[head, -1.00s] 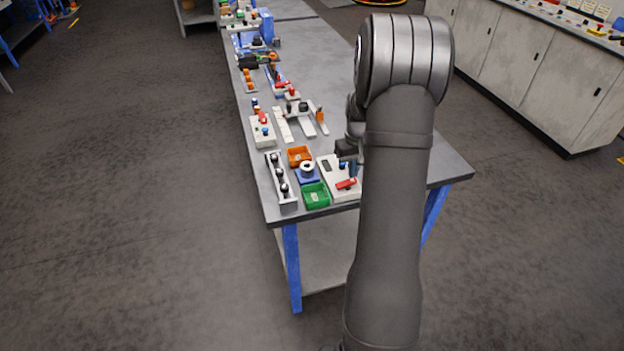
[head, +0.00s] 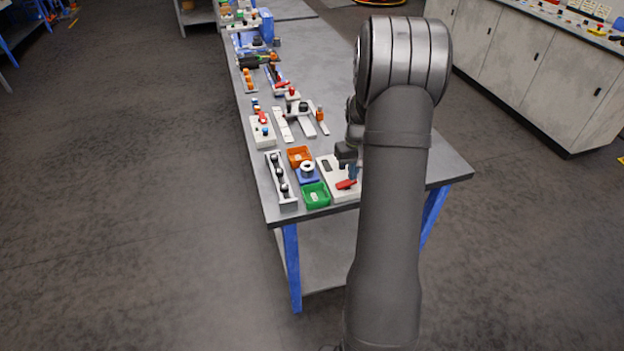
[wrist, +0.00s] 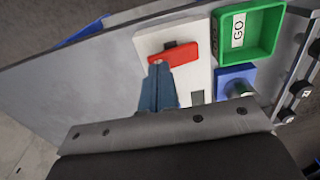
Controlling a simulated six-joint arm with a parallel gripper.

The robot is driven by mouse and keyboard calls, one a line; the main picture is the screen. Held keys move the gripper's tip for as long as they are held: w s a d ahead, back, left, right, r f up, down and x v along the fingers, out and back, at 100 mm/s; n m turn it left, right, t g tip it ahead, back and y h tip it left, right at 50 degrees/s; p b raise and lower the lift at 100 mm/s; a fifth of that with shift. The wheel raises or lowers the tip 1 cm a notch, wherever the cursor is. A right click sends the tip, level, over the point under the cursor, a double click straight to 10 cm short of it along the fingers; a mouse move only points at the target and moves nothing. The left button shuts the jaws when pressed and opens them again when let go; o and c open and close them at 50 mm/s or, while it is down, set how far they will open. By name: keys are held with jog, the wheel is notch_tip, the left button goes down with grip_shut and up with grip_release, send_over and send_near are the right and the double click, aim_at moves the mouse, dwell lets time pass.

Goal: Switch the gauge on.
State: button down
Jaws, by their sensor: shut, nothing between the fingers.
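A pale flat box (head: 331,180), which I take to be the gauge, lies near the front edge of the bench. It carries a red bar (head: 346,184) near its front and a small dark window (head: 327,166). In the wrist view the box (wrist: 199,74) shows the red bar (wrist: 174,54) over a dark slot, and a grey window (wrist: 197,97). My gripper (wrist: 158,66) is shut and empty, its blue fingers over the box with tips beside the red bar. I cannot tell whether they touch. In the head view my gripper (head: 353,174) is partly hidden by my arm.
A green tray (head: 317,195), an orange tray (head: 299,154) and a blue block with a metal cylinder (head: 307,169) stand close left of the box. A rack with dark knobs (head: 281,182) lies farther left. The bench (head: 420,172) is bare to the right.

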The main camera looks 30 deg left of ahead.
jog(key=shift+f, duration=0.6)
jog(key=shift+r, duration=3.55)
notch_tip(320, 180, down, 7)
jog(key=shift+f, duration=0.1)
jog(key=shift+r, duration=0.3)
